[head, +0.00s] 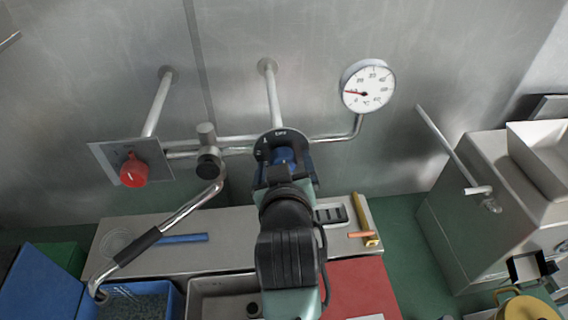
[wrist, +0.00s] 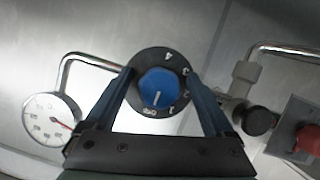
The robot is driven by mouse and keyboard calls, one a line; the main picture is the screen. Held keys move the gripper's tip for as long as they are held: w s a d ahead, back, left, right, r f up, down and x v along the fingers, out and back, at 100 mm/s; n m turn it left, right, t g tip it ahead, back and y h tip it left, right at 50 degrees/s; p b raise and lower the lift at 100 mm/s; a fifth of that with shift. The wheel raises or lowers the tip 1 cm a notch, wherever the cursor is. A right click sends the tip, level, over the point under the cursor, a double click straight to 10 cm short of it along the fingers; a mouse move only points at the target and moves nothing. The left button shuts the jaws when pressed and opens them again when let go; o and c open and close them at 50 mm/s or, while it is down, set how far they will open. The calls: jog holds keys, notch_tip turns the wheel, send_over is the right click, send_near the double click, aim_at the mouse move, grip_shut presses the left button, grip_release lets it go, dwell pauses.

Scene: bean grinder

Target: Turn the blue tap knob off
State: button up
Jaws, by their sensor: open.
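The blue tap knob (wrist: 158,87) sits on a round black dial (wrist: 163,62) marked OFF and with numbers. Its white line points down in the wrist view, between OFF and 1 and seemingly closer to OFF. My gripper (wrist: 160,76) is open, with one finger on each side of the knob. Gaps show between the fingers and the knob. In the head view my gripper (head: 285,178) is in front of the dial (head: 272,140), and the blue knob (head: 284,157) is mostly hidden behind it.
A red knob (head: 133,171) on a square plate is to the left. A gauge (head: 367,86) is to the right, joined by pipes. A curved metal lever (head: 160,230) with a black grip stands left of my arm. A grey box (head: 480,200) stands at right.

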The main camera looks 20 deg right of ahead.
jog(key=p+v, duration=0.5)
jog(key=v, duration=0.8)
dwell(0.6)
jog(key=w+a+r+t+y+b, duration=0.1)
jog(key=w+a+r+t+b, duration=0.25)
jog(key=r, duration=0.45)
jog(key=w+a+r+t+y+b, duration=0.1)
jog(key=w+a+r+t+b, duration=0.3)
jog(key=r, duration=0.3)
jog(key=s+a+r+t+y+b, duration=0.1)
jog(key=s+a+r+t+b, duration=0.1)
jog(key=r, duration=0.5)
jog(key=s+a+r+n+t+y+b, duration=0.1)
jog(key=s+a+r+t+y+b, duration=0.1)
jog(key=s+r+t, duration=0.3)
notch_tip(320, 180, up, 4)
jog(key=shift+s+f+b, duration=0.2)
jog(key=shift+s+b, duration=0.05)
jog(key=shift+b, duration=0.05)
